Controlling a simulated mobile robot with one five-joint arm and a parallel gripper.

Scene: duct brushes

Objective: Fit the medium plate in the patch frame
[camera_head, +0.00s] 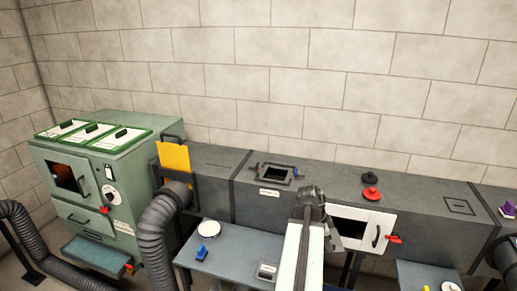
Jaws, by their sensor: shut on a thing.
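The patch frame (275,174) is a dark square frame around an opening on top of the grey duct. It has small clamps at its left and right sides and a white label below. My gripper (312,194) is to the right of the frame and apart from it, by the duct's front edge. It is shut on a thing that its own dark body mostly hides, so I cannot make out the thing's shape. I cannot pick out the medium plate for certain. A small grey tray or plate (267,271) lies on the bench to the left of my arm.
A white-framed opening (385,224) with a red handle is right of my gripper. Red (371,194) and black (371,178) knobbed pieces sit on the duct. A round white dish (209,230) and a blue piece (203,254) are on the bench. A yellow plate (174,157) stands upright at left.

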